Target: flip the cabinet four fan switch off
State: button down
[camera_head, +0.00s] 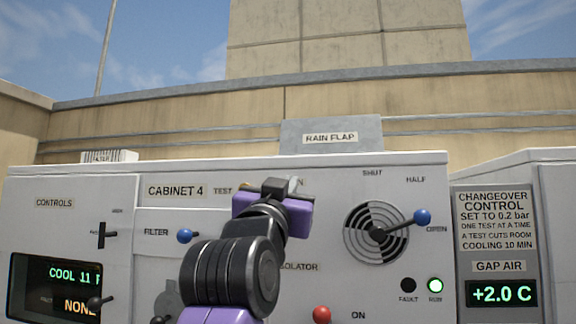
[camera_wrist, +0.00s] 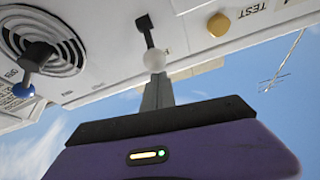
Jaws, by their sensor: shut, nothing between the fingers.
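Cabinet 4 (camera_head: 350,165) is a pale panel facing me, with its "CABINET 4" label (camera_head: 175,190) at the upper left. My gripper (camera_head: 284,187) is shut and empty, raised in front of the panel's upper middle. It hides the switch there in the head view; only a label ending in "N" (camera_head: 300,181) shows beside it. In the wrist view a black lever with a white ball tip (camera_wrist: 152,60) stands out from the panel. My shut fingers (camera_wrist: 157,95) are right by the ball; I cannot tell whether they touch.
Right of my gripper is a round grille with a blue-knobbed lever (camera_head: 422,216) at OPEN. A yellow TEST button (camera_wrist: 218,25) is near the white-tipped lever. A FILTER lever with a blue knob (camera_head: 184,236) and a red knob (camera_head: 322,314) are nearby.

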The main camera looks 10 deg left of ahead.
jog(key=shift+f+b, duration=0.2)
jog(key=shift+b, duration=0.2)
jog(key=shift+s+f+t+b, duration=0.1)
jog(key=shift+t+b, duration=0.2)
jog(key=shift+b, duration=0.35)
